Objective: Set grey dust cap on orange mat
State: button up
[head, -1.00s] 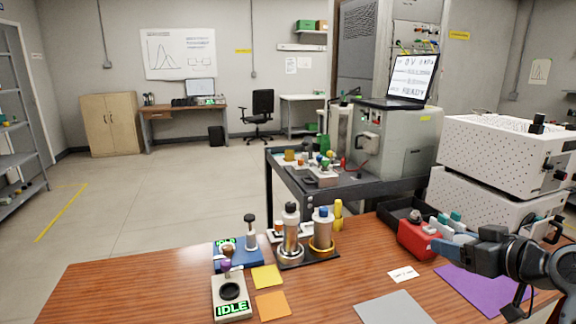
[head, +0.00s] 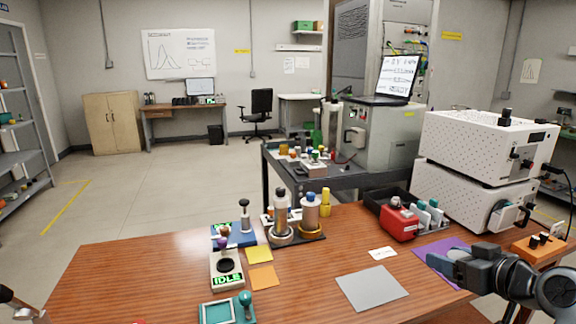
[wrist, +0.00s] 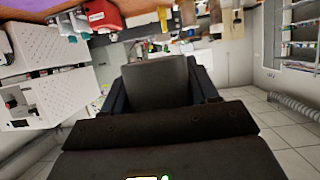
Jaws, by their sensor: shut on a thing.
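The orange mat (head: 263,279) lies flat and bare on the wooden table, in front of a yellow mat (head: 259,254). My gripper (head: 442,263) is at the right of the table in the head view, over or near the purple mat. In the wrist view my gripper (wrist: 160,88) is shut on a dark grey block-like thing, which I take to be the grey dust cap (wrist: 157,78). The cap sits between the two fingers. In the head view I cannot make it out at the fingertips.
A grey mat (head: 371,288) lies between my gripper and the orange mat. A device reading IDLE (head: 228,267) stands left of the orange mat, and a teal tray (head: 217,312) in front. Two metal cylinders (head: 281,214) stand behind. A red box (head: 399,222) is at the right.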

jog(key=s+a+f+m+h, duration=0.1)
jog(key=s+a+f, duration=0.2)
jog(key=s+f, duration=0.2)
jog(key=s+a+f+m+h, duration=0.1)
jog(key=s+a+f, duration=0.3)
jog(key=f, duration=0.7)
jog(key=s+a+f+m+h, duration=0.1)
jog(key=s+a+f, duration=0.3)
jog(key=f, duration=0.5)
jog(key=s, duration=0.2)
jog(key=shift+s+t+h, duration=0.3)
jog(key=shift+s+t, duration=0.05)
jog(key=shift+t, duration=0.05)
jog(key=shift+d+f, duration=0.1)
jog(key=shift+d, duration=0.05)
